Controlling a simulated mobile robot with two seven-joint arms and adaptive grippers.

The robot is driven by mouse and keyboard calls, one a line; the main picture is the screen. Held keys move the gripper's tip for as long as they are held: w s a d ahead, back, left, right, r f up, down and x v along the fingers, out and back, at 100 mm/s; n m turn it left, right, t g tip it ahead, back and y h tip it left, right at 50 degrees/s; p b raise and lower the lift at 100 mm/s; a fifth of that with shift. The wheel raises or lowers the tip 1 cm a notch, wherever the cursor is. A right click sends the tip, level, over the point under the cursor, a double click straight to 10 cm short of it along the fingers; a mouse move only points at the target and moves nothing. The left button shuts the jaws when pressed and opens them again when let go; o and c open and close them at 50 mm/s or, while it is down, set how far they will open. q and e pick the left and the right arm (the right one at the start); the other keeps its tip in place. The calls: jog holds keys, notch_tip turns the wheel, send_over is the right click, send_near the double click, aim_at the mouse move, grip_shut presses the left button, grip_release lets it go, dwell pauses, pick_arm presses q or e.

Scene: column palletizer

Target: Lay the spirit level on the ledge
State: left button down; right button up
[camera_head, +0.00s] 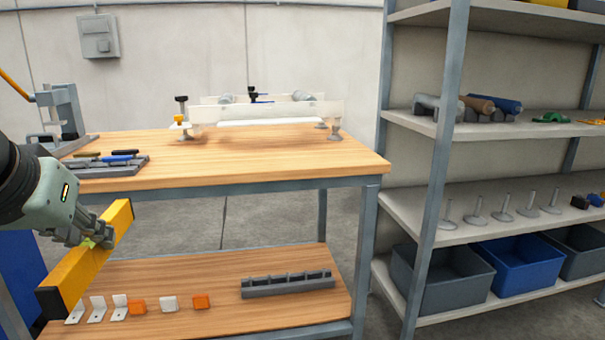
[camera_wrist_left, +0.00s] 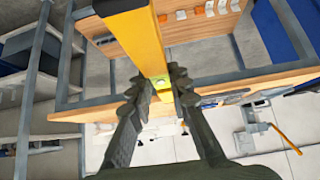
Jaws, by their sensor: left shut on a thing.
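The spirit level (camera_head: 73,275) is a long yellow bar with dark ends. My left gripper (camera_head: 98,241) is shut on it and holds it tilted, in front of the bench's left side. In the left wrist view the level (camera_wrist_left: 135,42) runs up from between the two fingers (camera_wrist_left: 162,88), with a greenish vial at the grip. The ledge cannot be told for certain; a long pale board (camera_head: 265,113) stands on clamps or feet at the back of the wooden bench top (camera_head: 250,155). My right gripper is not in view.
A tool tray (camera_head: 105,167) and a grey press (camera_head: 66,112) stand at the bench's left. The lower shelf (camera_head: 225,318) holds brackets, orange blocks and a grey slotted rack (camera_head: 288,284). A shelving unit (camera_head: 446,130) stands at right. The bench top's front middle is clear.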

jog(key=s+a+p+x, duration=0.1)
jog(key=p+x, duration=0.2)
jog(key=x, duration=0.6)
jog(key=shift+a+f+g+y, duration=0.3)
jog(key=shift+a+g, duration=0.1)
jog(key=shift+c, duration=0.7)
pick_arm(q)
jog(key=w+d+f+m+h, duration=0.1)
jog(key=w+d+m, duration=0.1)
jog(key=w+d, duration=0.8)
jog(key=shift+w+f+h, duration=0.15)
jog(key=shift+w+h, duration=0.15)
jog(key=shift+w, duration=0.2)
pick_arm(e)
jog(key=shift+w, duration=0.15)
